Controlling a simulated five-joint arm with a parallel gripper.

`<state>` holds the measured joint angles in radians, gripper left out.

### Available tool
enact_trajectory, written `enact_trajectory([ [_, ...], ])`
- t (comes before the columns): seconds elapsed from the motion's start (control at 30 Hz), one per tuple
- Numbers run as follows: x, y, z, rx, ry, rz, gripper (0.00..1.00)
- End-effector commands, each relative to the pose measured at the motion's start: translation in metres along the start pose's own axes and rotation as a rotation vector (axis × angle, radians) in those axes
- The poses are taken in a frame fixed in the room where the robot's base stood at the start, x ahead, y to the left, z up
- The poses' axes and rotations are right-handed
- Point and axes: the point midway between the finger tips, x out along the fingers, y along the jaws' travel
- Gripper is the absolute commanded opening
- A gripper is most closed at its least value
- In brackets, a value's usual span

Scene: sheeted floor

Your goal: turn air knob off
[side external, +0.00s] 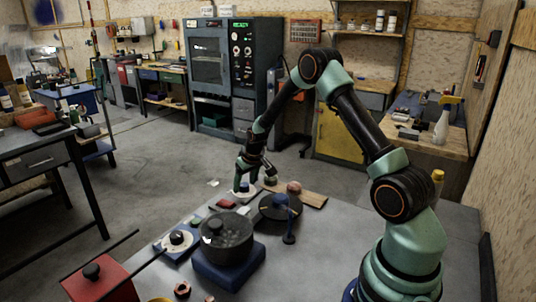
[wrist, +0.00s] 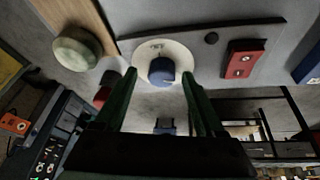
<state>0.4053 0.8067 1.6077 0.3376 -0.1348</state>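A blue knob (wrist: 161,70) sits on a round white dial plate (wrist: 174,48) with small dark lettering too small to read. In the side view the white plate (side external: 236,193) is at the far edge of the grey table, beneath my gripper (side external: 246,180). In the wrist view my gripper (wrist: 160,77) has its two green fingers apart, one on each side of the knob. I cannot tell whether the fingers touch it. In the side view the gripper partly hides the knob.
A dark pot (side external: 226,237) on a blue base, a black disc (side external: 272,208) and another dial (side external: 177,238) stand nearer the camera.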

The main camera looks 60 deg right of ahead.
Motion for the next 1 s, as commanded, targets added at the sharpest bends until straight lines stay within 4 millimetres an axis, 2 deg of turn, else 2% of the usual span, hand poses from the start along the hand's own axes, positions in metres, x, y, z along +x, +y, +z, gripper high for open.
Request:
enact_trajectory([
  [0.17, -0.001, -0.001, 0.0, 0.0, 0.0, 0.0, 0.71],
  [0.33, -0.011, -0.001, -0.001, 0.0, 0.001, 0.0, 0.71],
  [0.8, -0.088, 0.0, -0.001, 0.0, 0.003, 0.0, 0.71],
  [1.0, -0.112, 0.0, -0.001, 0.0, 0.002, 0.0, 0.71],
])
